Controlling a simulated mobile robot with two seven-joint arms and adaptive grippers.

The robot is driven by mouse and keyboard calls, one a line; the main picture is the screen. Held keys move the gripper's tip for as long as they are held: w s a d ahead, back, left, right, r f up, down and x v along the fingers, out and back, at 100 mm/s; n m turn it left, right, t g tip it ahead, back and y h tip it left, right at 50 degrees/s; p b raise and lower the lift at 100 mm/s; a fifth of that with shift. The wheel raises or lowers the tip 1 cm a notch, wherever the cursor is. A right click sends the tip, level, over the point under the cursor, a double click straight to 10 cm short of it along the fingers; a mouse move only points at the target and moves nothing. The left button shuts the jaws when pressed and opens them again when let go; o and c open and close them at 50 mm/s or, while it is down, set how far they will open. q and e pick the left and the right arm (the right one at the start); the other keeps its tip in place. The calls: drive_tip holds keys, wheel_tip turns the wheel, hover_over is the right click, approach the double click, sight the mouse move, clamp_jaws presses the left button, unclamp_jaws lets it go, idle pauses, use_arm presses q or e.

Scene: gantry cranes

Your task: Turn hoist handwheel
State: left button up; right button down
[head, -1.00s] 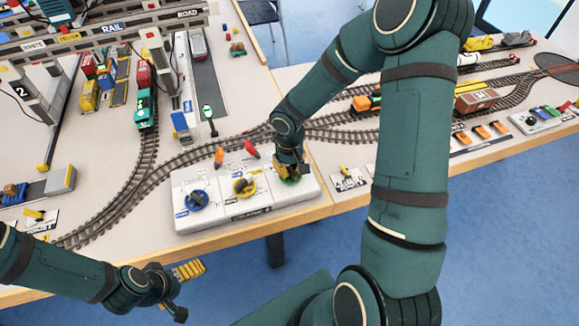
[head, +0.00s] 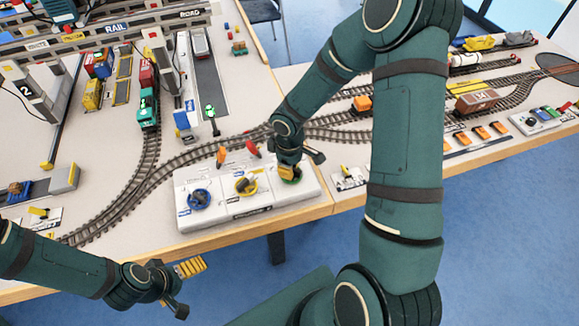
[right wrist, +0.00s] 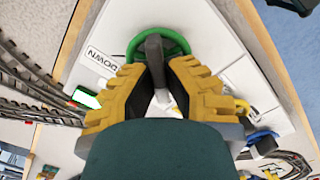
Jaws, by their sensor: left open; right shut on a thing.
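A white control box (head: 240,208) on the table edge carries a blue handwheel (head: 199,199), a yellow handwheel (head: 245,187) and a green handwheel (head: 292,181). In the right wrist view the green handwheel (right wrist: 174,37) has a grey crossbar (right wrist: 154,52), with a label reading "DOWN" beside it. My right gripper (right wrist: 154,76) is shut on this crossbar from above. In the head view my right gripper (head: 287,170) covers most of the green wheel. My left gripper (head: 184,290) is open and empty, in front of the table edge, away from the box.
A signal post with a green head (head: 211,115) stands past the track. A small panel (head: 349,178) lies right of the box. The floor in front is clear.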

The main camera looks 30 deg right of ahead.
idle(0.4)
drive_tip(key=c, duration=1)
unclamp_jaws()
wheel_tip(320, 180, up, 12)
